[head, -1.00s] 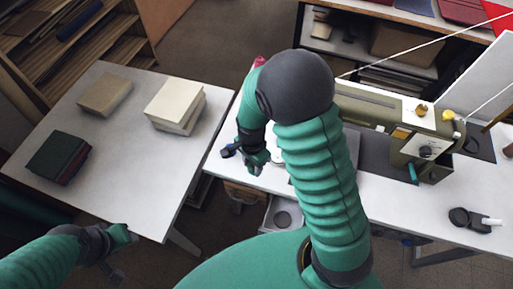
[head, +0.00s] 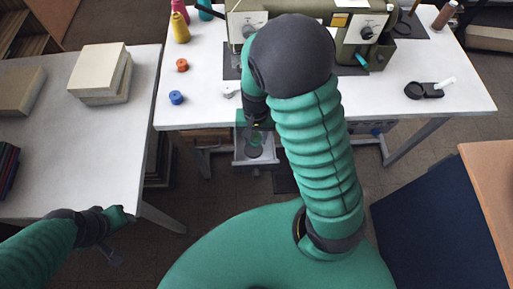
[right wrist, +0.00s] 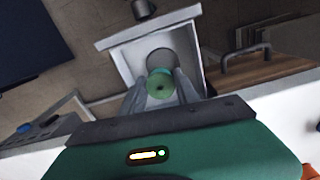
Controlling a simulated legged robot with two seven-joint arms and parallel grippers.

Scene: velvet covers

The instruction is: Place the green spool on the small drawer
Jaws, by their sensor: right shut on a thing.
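My right gripper (head: 256,134) is over the drawer. It is shut on the green spool (right wrist: 160,84), which shows between the two fingers in the right wrist view, in front of the dark patch. I cannot tell whether the spool touches the drawer floor. My left gripper (head: 127,216) is by the left table's front corner; its fingers are unclear.
The sewing table (head: 205,110) carries a blue spool (head: 176,97), an orange spool (head: 182,65), a white spool (head: 228,92), a yellow cone (head: 180,28) and a sewing machine (head: 345,20). A drawer handle (right wrist: 246,58) is beside the drawer. Books (head: 103,72) lie on the left table.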

